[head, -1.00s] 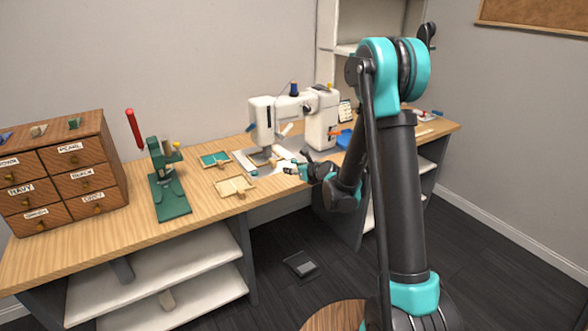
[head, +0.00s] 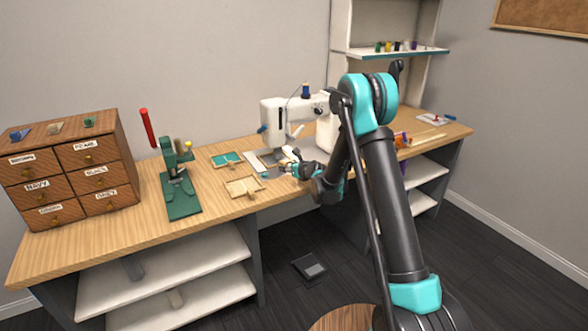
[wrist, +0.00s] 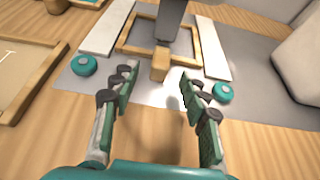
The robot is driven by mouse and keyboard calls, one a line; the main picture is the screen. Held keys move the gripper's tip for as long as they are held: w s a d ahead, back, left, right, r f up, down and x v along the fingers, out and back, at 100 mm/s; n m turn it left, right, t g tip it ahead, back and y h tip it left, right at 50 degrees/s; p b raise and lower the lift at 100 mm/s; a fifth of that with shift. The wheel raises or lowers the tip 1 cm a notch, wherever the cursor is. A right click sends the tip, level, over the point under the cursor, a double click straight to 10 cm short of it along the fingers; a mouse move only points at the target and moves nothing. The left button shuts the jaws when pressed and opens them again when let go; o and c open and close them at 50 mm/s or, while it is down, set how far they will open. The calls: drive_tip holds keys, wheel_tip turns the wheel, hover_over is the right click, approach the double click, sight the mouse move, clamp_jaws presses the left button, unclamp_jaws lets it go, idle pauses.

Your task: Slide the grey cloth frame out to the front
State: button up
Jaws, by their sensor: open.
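The grey cloth frame shows in the wrist view as a wooden square frame (wrist: 128,47) lying flat on the sewing machine's grey plate, between two pale guide strips. Its short wooden handle (wrist: 160,66) points towards my gripper (wrist: 159,82). My gripper is open and empty, with one finger on each side of the line of the handle and the fingertips just short of it. A dark part of the machine hides the middle of the frame. In the head view my gripper (head: 287,166) is at the front of the white sewing machine (head: 273,117), and the frame is mostly hidden.
Two pale guide strips (wrist: 107,35) (wrist: 213,48) and two teal round knobs (wrist: 84,65) (wrist: 222,92) flank the frame. Two other cloth frames (head: 227,160) (head: 244,187) lie left of the machine. A green press (head: 182,194) and labelled drawers (head: 70,165) stand further left.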

drive_tip(key=shift+x, duration=1.6)
drive_tip(key=shift+c, duration=0.3)
clamp_jaws()
